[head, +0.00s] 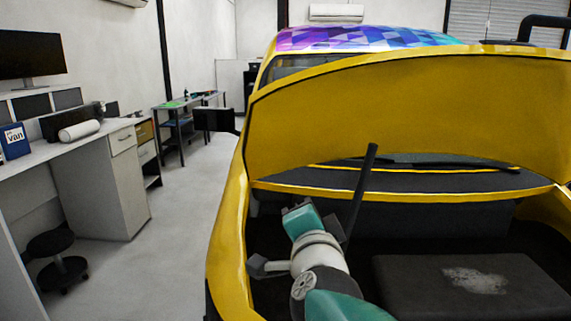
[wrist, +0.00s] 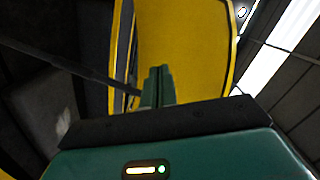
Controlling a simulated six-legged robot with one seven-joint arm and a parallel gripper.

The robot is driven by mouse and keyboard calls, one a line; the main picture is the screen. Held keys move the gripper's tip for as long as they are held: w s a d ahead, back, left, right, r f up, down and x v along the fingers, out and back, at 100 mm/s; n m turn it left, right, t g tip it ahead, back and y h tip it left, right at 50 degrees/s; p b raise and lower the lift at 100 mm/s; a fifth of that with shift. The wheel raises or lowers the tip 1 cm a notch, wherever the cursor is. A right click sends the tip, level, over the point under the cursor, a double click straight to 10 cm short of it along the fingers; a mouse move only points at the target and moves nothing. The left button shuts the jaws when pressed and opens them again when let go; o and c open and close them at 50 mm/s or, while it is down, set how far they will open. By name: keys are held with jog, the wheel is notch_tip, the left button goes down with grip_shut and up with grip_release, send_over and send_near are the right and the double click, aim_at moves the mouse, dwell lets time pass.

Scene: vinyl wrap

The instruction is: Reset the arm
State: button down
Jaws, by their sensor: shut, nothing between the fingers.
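My gripper (wrist: 157,72) shows in the wrist view as two narrow teal fingers pressed together, with nothing between them. The fingers point toward the yellow raised panel. In the head view my arm reaches from the bottom edge into the open bay of the yellow vehicle, with teal, white and grey links. Its end stands just left of a black rod; the fingertips are hard to make out there.
The yellow raised panel (head: 400,115) stands over the open dark bay. The black rod (head: 360,195) rises close beside my arm; it also shows in the wrist view (wrist: 70,65). A dark box (head: 470,285) lies at right. A desk (head: 100,165), a stool (head: 58,255) and clear floor are left.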

jog(key=s+d+f+n+g, duration=0.6)
jog(key=s+f, duration=0.2)
jog(key=s+d+f+n+g, duration=0.5)
jog(key=s+f+n, duration=0.1)
jog(key=s+f, duration=0.3)
jog(key=shift+d+f+g, duration=0.3)
jog(key=shift+d+g, duration=0.05)
jog(key=shift+g, duration=0.05)
jog(key=shift+a+n, duration=0.2)
jog(key=shift+n, duration=0.1)
